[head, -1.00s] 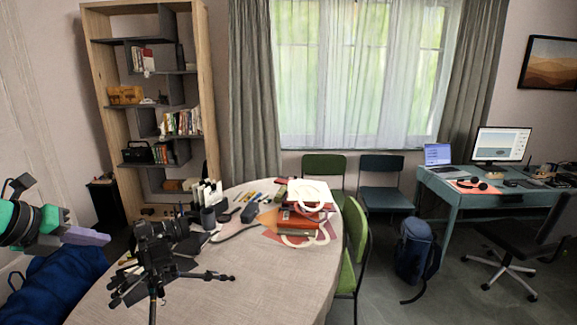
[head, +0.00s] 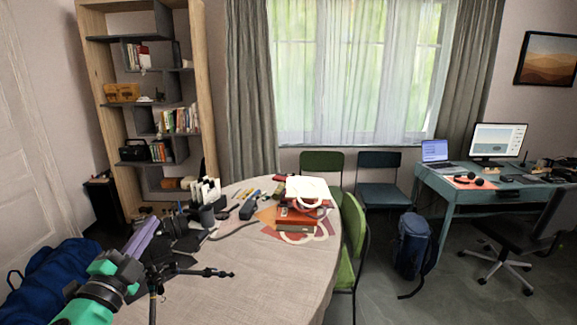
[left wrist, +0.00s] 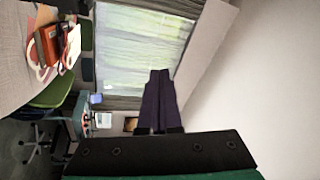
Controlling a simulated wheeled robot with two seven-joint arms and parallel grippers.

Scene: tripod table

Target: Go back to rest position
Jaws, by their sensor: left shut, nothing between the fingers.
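My left gripper (head: 149,227) shows at the lower left of the head view, its purple fingers closed together with nothing between them. It points up and away, in front of the near left part of the table. Its closed fingers also show in the left wrist view (left wrist: 158,76), pointing toward the window. My right gripper is not in view.
The round table (head: 265,270) holds a stack of red books (head: 300,215) with papers. Several dark items crowd its left side. A blue bag (head: 55,270) lies at the left. A green chair (head: 352,240) stands at the table's right. The table's near right part is clear.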

